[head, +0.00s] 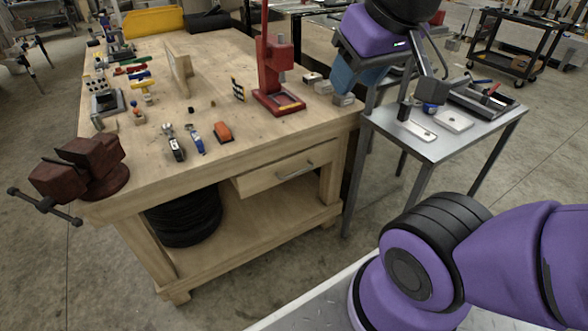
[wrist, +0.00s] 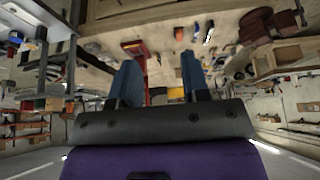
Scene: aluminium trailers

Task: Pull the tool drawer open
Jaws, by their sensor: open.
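The wooden tool drawer (head: 262,181) sits under the right part of the workbench's front edge, with a thin metal handle (head: 295,171) on its front. It looks shut or nearly so. My gripper (head: 345,85) is up at the bench's right end, beside the red press, well above and to the right of the drawer and apart from the handle. In the wrist view my gripper (wrist: 160,75) shows two blue fingers spread apart with nothing between them.
The workbench (head: 215,85) carries a red press (head: 278,70), a dark red vise (head: 85,168) and several small tools. A metal side table (head: 440,145) with parts stands close on the right. A black coil (head: 185,218) lies on the lower shelf. Floor before the drawer is clear.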

